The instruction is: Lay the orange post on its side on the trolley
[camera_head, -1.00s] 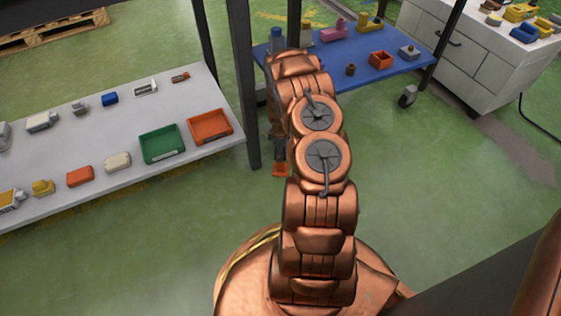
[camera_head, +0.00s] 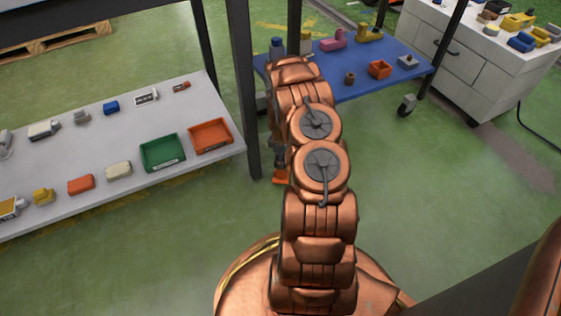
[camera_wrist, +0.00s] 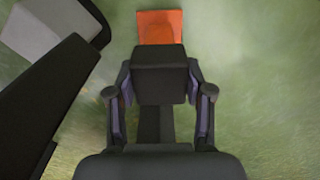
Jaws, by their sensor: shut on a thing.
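The orange post (camera_head: 281,179) shows as a small orange piece low beside my arm in the head view; the arm hides most of it. In the wrist view its orange end (camera_wrist: 160,26) extends beyond a dark block between the fingers; I cannot tell whether that block is part of the post. My gripper (camera_wrist: 160,92) is shut on the post, held over the green floor. The trolley (camera_head: 346,91) is a blue deck on casters with dark uprights, beyond my gripper. My arm covers its left part.
A pink piece (camera_head: 334,40), a yellow piece (camera_head: 370,33), an orange box (camera_head: 380,69) and a small brown cylinder (camera_head: 350,78) stand on the trolley. A dark upright (camera_head: 244,100) is close left of my arm. A grey shelf (camera_head: 205,91) with trays is left.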

